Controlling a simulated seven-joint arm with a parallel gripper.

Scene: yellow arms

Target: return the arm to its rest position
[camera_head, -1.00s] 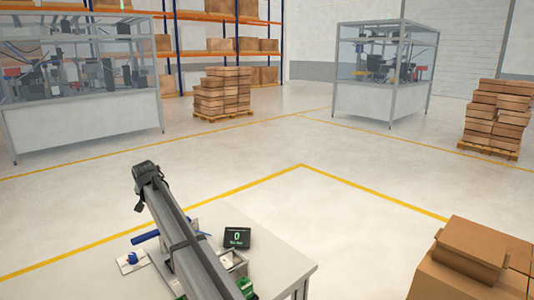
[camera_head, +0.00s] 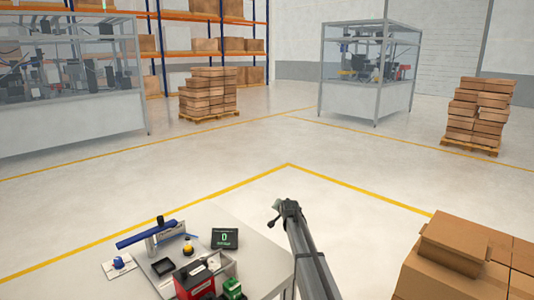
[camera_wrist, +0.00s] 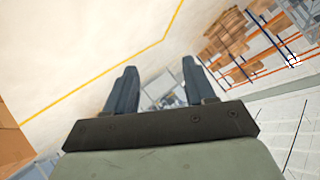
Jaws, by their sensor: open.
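My arm rises at the lower middle of the head view, beside the right edge of the table. Its dark end, with my gripper (camera_head: 277,215), is raised and points away over the floor. In the wrist view the two dark fingers of my gripper (camera_wrist: 158,85) stand wide apart with nothing between them. Past the fingers I see floor, a yellow line and the distant shelves, tilted.
The white table (camera_head: 262,262) holds a blue-handled device (camera_head: 148,234), a small display (camera_head: 225,238), a red box (camera_head: 194,281) and a green block (camera_head: 232,288). Cardboard boxes (camera_head: 460,245) stand at the right. Open floor lies beyond the table.

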